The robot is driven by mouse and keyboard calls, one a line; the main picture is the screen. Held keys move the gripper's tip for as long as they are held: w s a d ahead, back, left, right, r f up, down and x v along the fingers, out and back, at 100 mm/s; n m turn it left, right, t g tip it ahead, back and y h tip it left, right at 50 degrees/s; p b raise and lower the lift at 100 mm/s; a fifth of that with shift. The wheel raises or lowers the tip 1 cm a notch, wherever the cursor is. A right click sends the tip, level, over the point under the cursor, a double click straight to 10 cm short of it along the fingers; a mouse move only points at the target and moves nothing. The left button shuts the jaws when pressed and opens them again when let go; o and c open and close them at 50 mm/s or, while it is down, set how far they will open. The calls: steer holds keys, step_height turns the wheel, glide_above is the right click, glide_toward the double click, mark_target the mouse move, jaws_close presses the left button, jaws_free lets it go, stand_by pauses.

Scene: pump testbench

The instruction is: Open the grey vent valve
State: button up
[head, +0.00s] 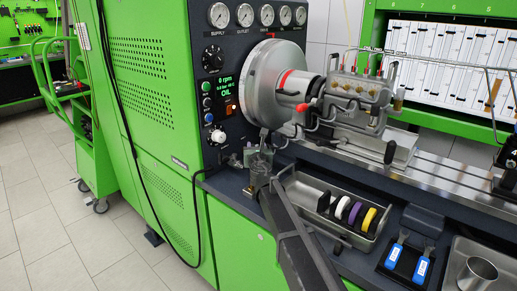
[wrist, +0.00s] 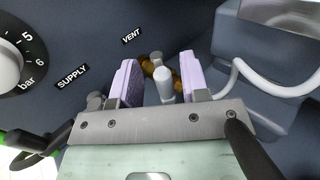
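The vent valve (wrist: 165,86) is in the middle of the wrist view, below the VENT label (wrist: 131,35). It has a brass body and a light grey upright handle. My gripper (wrist: 158,78) is open, with one pale purple finger pad on each side of the valve. Gaps show between the handle and both pads, so they look apart. In the head view my gripper (head: 258,158) is at the lower part of the dark control panel, and I cannot make out the valve there.
A pressure knob (wrist: 8,62) and SUPPLY label (wrist: 73,77) are at left in the wrist view. A grey hose (wrist: 240,75) runs at right. In the head view, the chuck (head: 272,85) stands above my gripper, and a tray of coloured rings (head: 345,212) lies to the right.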

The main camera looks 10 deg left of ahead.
steer(key=v, duration=1.1)
steer(key=shift+w+a, duration=0.1)
steer(key=shift+c, duration=0.3)
